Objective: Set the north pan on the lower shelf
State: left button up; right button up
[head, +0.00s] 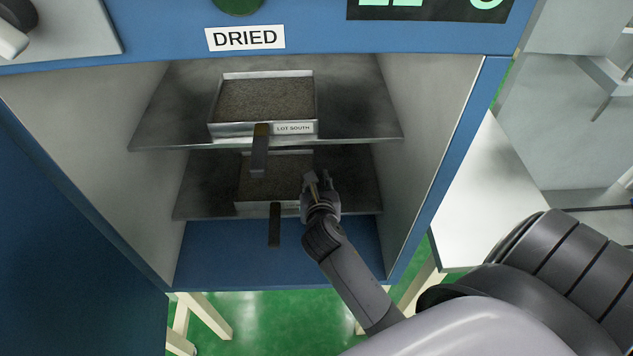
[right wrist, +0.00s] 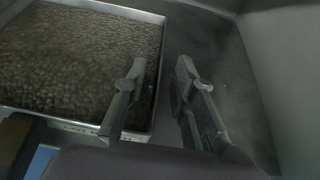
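A metal pan (head: 262,188) full of grainy brown material sits on the lower shelf (head: 350,182), its dark handle (head: 275,226) pointing to the front. The right wrist view shows this pan (right wrist: 75,60) at left. My right gripper (head: 319,178) is at the pan's right side. Its fingers (right wrist: 162,64) are apart, with the pan's right rim appearing between them; I cannot tell if they touch it. A second pan (head: 265,100), labelled "LOT SOUTH", sits on the upper shelf. My left gripper is not in view.
The shelves are in an open blue cabinet marked "DRIED" (head: 245,38). The upper shelf (head: 360,100) lies close above the lower pan. The cabinet's right wall (head: 430,130) is near my right arm. A white table (head: 485,205) stands at right. The lower shelf is bare right of the pan.

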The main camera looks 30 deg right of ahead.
jog(key=v, duration=1.1)
jog(key=shift+s+a+p, duration=0.2)
jog(key=shift+s+p, duration=0.05)
jog(key=shift+p, duration=0.15)
